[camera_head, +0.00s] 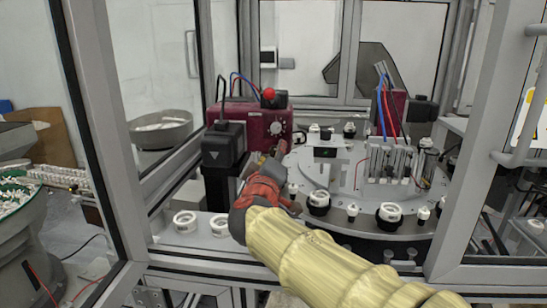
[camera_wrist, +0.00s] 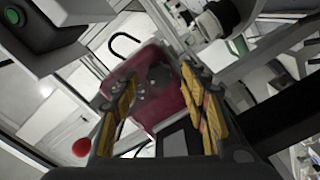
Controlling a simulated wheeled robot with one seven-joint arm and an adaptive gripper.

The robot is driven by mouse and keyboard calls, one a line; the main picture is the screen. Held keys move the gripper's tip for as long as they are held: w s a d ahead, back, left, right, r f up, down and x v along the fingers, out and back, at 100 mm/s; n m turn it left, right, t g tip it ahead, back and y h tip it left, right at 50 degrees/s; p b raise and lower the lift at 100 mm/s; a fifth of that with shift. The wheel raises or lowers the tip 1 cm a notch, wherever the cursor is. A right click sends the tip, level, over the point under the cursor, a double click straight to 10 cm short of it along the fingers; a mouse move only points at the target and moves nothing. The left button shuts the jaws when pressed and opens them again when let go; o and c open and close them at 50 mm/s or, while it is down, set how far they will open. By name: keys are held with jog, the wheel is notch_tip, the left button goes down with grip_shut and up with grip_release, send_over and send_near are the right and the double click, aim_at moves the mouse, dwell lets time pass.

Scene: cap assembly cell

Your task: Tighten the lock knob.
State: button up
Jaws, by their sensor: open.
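A maroon box (camera_head: 262,122) stands at the left of the round table, with a small round knob (camera_head: 276,128) on its front face. A red ball (camera_head: 268,93) tops the black part on it. In the wrist view the maroon box (camera_wrist: 150,108) fills the middle, with a dark round part (camera_wrist: 160,76) between the finger tips; I cannot tell for sure whether this is the lock knob. My gripper (camera_head: 265,162) is just below and in front of the box. In the wrist view its two yellow-and-black fingers (camera_wrist: 159,76) are apart, with nothing held between them.
The round table (camera_head: 345,180) carries several black and white caps and a fixture with blue and red hoses (camera_head: 388,160). A black block (camera_head: 222,145) stands left of my gripper. White rings (camera_head: 185,222) sit at front left. Grey frame posts (camera_head: 95,120) bound the cell.

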jog(key=s+a, duration=0.2)
jog(key=s, duration=0.9)
jog(key=shift+s+a, duration=0.15)
jog(key=shift+s, duration=0.25)
